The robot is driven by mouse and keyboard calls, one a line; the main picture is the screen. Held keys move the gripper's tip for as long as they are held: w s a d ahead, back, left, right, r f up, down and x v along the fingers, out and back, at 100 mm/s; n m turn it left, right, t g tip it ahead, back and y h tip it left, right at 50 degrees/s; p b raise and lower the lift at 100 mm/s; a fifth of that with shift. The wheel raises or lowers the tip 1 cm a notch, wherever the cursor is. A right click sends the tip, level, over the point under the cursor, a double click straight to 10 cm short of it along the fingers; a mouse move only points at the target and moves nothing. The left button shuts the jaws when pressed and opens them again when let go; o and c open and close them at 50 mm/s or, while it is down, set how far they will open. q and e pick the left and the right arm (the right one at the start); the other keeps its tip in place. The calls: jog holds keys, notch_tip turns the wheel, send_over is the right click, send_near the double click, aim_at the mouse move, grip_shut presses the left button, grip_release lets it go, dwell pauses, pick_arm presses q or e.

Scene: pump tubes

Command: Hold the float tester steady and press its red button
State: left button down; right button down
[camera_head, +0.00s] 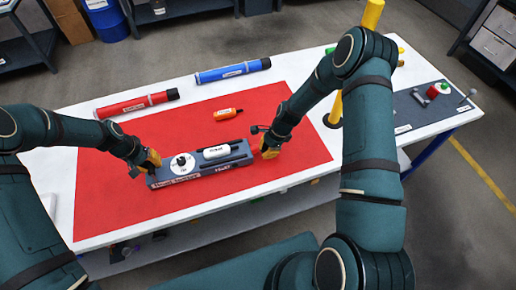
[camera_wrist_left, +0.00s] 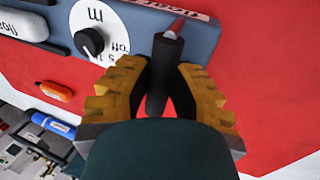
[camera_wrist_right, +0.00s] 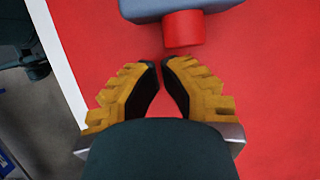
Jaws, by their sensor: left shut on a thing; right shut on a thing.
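The float tester (camera_head: 205,174) is a grey-blue box on the red mat, with a white dial, black knob and white float (camera_head: 216,151) on top. My left gripper (camera_head: 148,165) is at its left end. In the left wrist view, its fingers are closed around the tester's black handle (camera_wrist_left: 160,76). My right gripper (camera_head: 268,148) is beside the tester's right end. In the right wrist view, the red button (camera_wrist_right: 183,30) sticks out from the tester's end. The right fingertips are nearly together just short of the button, apart from it, with nothing visible between them.
An orange float (camera_head: 228,114) lies behind the tester. A red tube (camera_head: 136,103) and a blue tube (camera_head: 232,70) lie along the table's far side. A yellow post (camera_head: 334,110) stands to the right. The red mat (camera_head: 120,205) is clear in front.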

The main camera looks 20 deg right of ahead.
jog(key=shift+a, duration=1.05)
pick_arm(q)
jog(key=shift+d, duration=0.1)
pick_arm(e)
jog(key=d, duration=0.4)
jog(key=shift+d+r, duration=0.1)
jog(key=shift+d, duration=0.2)
jog(key=v, duration=0.9)
jog(key=shift+r, duration=0.4)
pick_arm(q)
jog(key=c, duration=0.9)
grip_release()
jog(key=shift+o, duration=0.2)
